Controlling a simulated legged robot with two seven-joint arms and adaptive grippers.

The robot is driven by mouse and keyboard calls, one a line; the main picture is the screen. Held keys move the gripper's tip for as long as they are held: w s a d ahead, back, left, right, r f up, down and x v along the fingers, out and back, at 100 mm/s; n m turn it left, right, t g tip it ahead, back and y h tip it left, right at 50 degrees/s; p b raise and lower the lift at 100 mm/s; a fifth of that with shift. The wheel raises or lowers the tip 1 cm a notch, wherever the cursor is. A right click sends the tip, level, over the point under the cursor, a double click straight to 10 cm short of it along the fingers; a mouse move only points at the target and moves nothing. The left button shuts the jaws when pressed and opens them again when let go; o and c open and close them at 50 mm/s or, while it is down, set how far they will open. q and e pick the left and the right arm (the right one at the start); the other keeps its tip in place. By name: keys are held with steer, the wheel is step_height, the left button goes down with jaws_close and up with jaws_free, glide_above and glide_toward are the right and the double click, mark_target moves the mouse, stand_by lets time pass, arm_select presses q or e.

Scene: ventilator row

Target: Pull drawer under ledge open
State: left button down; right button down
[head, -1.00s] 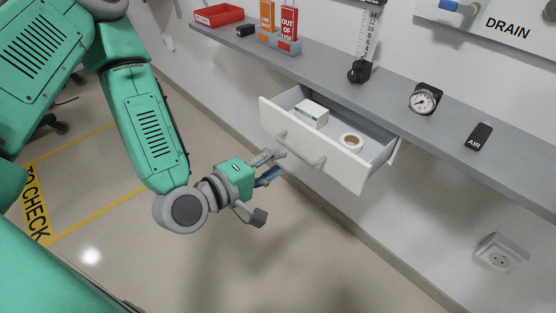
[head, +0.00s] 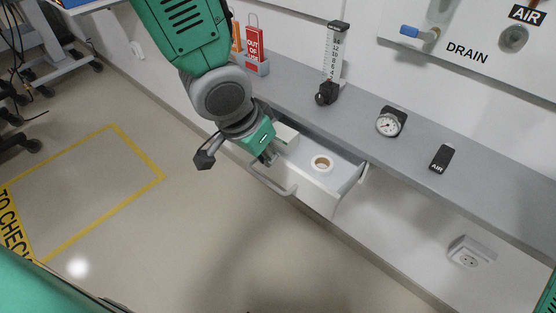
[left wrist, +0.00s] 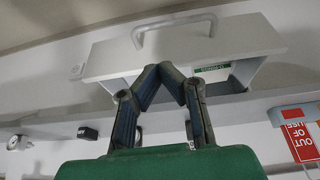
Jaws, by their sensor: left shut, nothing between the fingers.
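The white drawer (head: 315,192) under the grey ledge stands pulled out, so its inside shows. Its grey bar handle (head: 268,184) is on the front panel, partly behind my left gripper. My left gripper (head: 272,157) is shut and empty, at the left part of the drawer, and hides some of it. In the left wrist view, the shut fingertips (left wrist: 163,68) appear in front of the drawer opening, with the drawer front (left wrist: 225,42) and handle (left wrist: 172,24) beyond them. They look apart from the handle. My right gripper is out of view.
A tape roll (head: 321,164) and a white-green box (head: 286,133) lie in the drawer. The ledge (head: 365,145) holds a flowmeter (head: 329,75), a gauge (head: 390,121), a black AIR tag (head: 441,158) and a red sign (head: 252,46). The floor in front is clear.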

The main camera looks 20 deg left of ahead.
mark_target(274, 173)
arm_select(q)
steer(key=b+x, duration=0.1)
steer(key=x, duration=0.1)
steer(key=b+x, duration=0.1)
steer(key=x, duration=0.2)
steer(key=b+x, duration=0.1)
steer(key=x, duration=0.2)
steer(key=shift+a+f, duration=0.15)
steer(key=shift+a, duration=0.15)
steer(key=shift+w+d+f, duration=0.1)
steer(key=shift+w+f, duration=0.25)
steer(key=shift+f, duration=0.3)
